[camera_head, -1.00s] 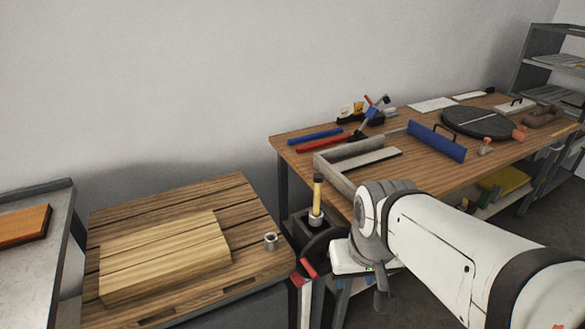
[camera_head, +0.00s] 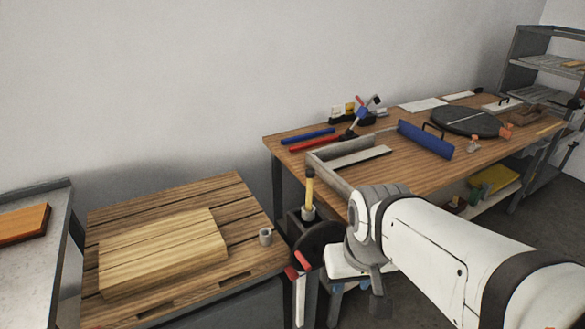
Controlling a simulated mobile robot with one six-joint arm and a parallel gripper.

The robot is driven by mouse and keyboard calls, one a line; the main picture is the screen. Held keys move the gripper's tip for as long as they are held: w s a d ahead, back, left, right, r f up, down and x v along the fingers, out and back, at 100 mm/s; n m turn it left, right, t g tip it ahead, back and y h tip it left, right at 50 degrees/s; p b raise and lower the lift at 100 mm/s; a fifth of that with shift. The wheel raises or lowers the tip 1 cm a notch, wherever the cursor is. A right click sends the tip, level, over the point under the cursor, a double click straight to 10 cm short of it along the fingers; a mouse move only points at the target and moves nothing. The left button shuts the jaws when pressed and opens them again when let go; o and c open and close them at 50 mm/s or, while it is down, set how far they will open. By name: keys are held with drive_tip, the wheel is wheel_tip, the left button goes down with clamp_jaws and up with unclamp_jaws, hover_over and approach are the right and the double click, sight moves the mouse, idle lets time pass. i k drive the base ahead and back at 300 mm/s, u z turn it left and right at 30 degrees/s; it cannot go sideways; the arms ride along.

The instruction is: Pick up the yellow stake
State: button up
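The yellow stake (camera_head: 309,188) stands upright, with a dark top and a pale collar low down. Its foot is in or behind a dark box-like holder (camera_head: 294,222) in the gap between the two wooden surfaces.
A wooden stand (camera_head: 250,262) at left carries a pale board (camera_head: 165,252) and a small grey cup (camera_head: 265,236). The workbench (camera_head: 470,160) at right holds a grey angled frame (camera_head: 350,150), a blue tool (camera_head: 425,139) and a dark disc (camera_head: 466,121). A metal table is far left.

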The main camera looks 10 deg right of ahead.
sight(310, 173)
drive_tip(key=k, duration=1.15)
drive_tip(key=z, duration=0.5)
drive_tip(key=i, duration=2.1)
drive_tip(key=u, duration=0.2)
